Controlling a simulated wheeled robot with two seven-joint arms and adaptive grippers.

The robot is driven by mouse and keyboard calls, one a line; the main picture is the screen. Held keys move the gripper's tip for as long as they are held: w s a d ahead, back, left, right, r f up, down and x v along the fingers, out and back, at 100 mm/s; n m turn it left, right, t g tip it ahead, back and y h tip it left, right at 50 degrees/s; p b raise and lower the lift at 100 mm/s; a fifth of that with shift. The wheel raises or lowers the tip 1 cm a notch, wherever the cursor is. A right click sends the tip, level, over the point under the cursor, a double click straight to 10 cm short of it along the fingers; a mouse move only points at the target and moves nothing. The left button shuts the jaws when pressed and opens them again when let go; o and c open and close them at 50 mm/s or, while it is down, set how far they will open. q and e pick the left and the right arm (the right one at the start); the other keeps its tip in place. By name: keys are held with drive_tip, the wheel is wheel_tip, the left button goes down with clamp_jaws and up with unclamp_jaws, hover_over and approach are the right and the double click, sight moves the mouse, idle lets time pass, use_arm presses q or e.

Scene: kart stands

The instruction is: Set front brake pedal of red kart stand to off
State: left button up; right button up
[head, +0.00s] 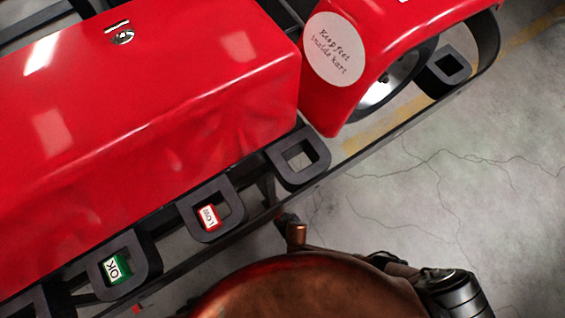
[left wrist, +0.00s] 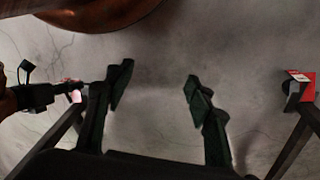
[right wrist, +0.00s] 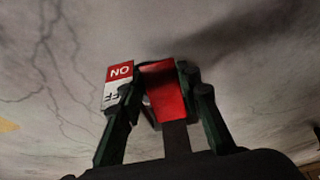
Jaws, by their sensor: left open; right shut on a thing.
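In the right wrist view my right gripper (right wrist: 160,68) is shut on a red pedal (right wrist: 166,95) at the end of a dark arm. A red-and-white ON/OFF plate (right wrist: 118,80) stands just left of it, its OFF part partly hidden by a finger. I cannot tell which pedal this is or its setting. In the left wrist view my left gripper (left wrist: 158,74) is open and empty, with bare floor behind it. Another red pedal or plate (left wrist: 300,84) is apart from it at the right. The red kart (head: 150,120) fills the head view's upper left; neither gripper shows there.
A dark side rail (head: 385,130) runs along the kart, with square-holed brackets; one holds a red LOW tag (head: 208,217), another a green OK tag (head: 115,268). Cracked concrete floor (head: 480,200) lies clear at right.

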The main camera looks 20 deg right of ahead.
clamp_jaws()
drive_tip(key=shift+w+d+r+p, duration=0.1)
drive_tip(key=shift+w+r+p, duration=0.1)
drive_tip(key=shift+p, duration=0.15)
use_arm(q)
wheel_tip(320, 180, up, 2)
drive_tip(key=s+a+g+p, duration=0.1)
drive_tip(key=s+a+p, duration=0.2)
use_arm(e)
drive_tip(key=shift+w+r+g+h, duration=0.2)
drive_tip(key=shift+r+g+h, duration=0.1)
drive_tip(key=shift+r+g, duration=0.35)
drive_tip(key=shift+r+g+h+p, duration=0.35)
drive_tip(key=shift+g+p, duration=0.2)
drive_tip(key=shift+g, duration=0.5)
use_arm(q)
wheel_tip(320, 180, down, 6)
drive_tip(key=s+y, duration=0.1)
drive_tip(key=shift+a+f+g, duration=0.15)
drive_tip(key=shift+a+g, duration=0.15)
drive_tip(key=shift+a, duration=0.1)
use_arm(e)
drive_tip(key=shift+s+g, duration=0.25)
drive_tip(key=shift+g, duration=0.05)
use_arm(q)
drive_tip(key=shift+s, duration=0.1)
